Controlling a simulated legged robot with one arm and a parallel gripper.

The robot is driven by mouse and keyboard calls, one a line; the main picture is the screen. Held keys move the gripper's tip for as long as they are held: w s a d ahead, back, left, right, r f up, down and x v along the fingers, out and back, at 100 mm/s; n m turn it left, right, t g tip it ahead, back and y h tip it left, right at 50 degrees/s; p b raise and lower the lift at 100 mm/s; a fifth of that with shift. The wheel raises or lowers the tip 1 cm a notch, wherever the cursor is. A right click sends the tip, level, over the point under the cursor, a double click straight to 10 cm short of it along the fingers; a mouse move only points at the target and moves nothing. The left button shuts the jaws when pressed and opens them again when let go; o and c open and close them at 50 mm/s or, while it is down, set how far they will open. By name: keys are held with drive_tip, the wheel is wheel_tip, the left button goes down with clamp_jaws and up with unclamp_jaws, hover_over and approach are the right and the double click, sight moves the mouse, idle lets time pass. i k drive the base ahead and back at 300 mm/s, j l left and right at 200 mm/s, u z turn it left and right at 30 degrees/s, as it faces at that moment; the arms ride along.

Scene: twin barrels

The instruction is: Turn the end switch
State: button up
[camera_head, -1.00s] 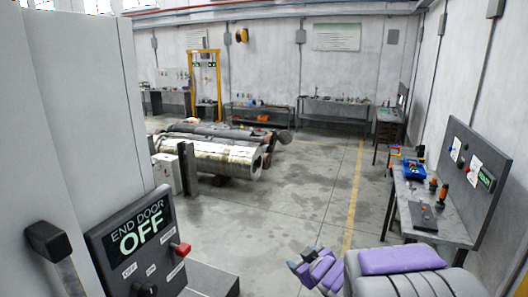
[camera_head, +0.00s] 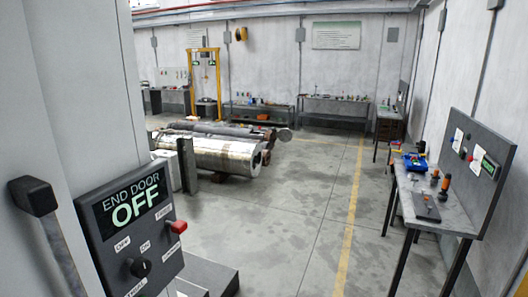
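A dark control panel (camera_head: 112,247) stands at the lower left, its display (camera_head: 133,200) reading "END DOOR OFF". A black rotary switch knob (camera_head: 140,267) sits below the display, near labels "OFF" and "ON". A red button (camera_head: 178,227) sticks out on the panel's right side. A black-ended lever handle (camera_head: 34,196) is left of the panel, on the pale cabinet. My gripper is not in view.
A pale cabinet wall (camera_head: 85,90) fills the left side. Metal barrels (camera_head: 225,155) lie on the floor further back. A workbench (camera_head: 445,208) with tools and an upright panel stands at the right. The middle floor (camera_head: 300,210) is clear.

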sight(140, 268)
drive_tip(key=u, duration=1.35)
